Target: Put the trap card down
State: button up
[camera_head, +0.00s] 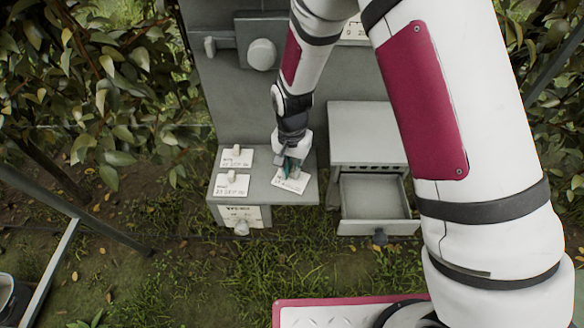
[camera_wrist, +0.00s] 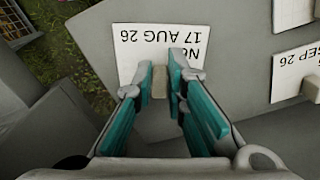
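The trap card (camera_head: 292,181) is a white card with a small tan grip tab on it. In the wrist view the card (camera_wrist: 135,45) shows upside-down print reading "17 AUG 26". My gripper (camera_head: 290,163) points down at the right part of a grey bench top (camera_head: 265,192). In the wrist view its teal fingers (camera_wrist: 160,75) are closed on both sides of the tab. The card is turned slightly to the bench edges, at or just above the surface; I cannot tell whether it touches. My fingers hide part of the card.
Two more cards with tabs lie on the bench's left side, one behind (camera_head: 228,163) and one in front (camera_head: 224,190). A grey cabinet (camera_head: 365,125) with an open, empty drawer (camera_head: 375,200) stands to the right. Leafy branches (camera_head: 90,90) hang at left.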

aim_at(292, 172)
jog(key=o, duration=0.4)
jog(key=shift+c, duration=0.2)
jog(key=shift+r, duration=0.1)
notch_tip(292, 172, up, 12)
jog(key=b, duration=0.1)
jog(key=shift+r, duration=0.15)
jog(key=s+d+r+n+t, duration=0.1)
jog(key=s+d+r, duration=0.2)
jog(key=d+r, duration=0.35)
jog(key=s+d+r+n+t, duration=0.15)
jog(key=s+d+r, duration=0.25)
jog(key=r, duration=0.6)
jog(key=s+d+r+n+t, duration=0.1)
jog(key=s+d+r, duration=0.1)
jog(key=s+d, duration=0.2)
jog(key=s+d+r+n+t, duration=0.1)
jog(key=s+d+r+t, duration=0.1)
jog(key=s, duration=0.7)
jog(key=shift+d+r, duration=0.65)
jog(key=shift+d, duration=0.2)
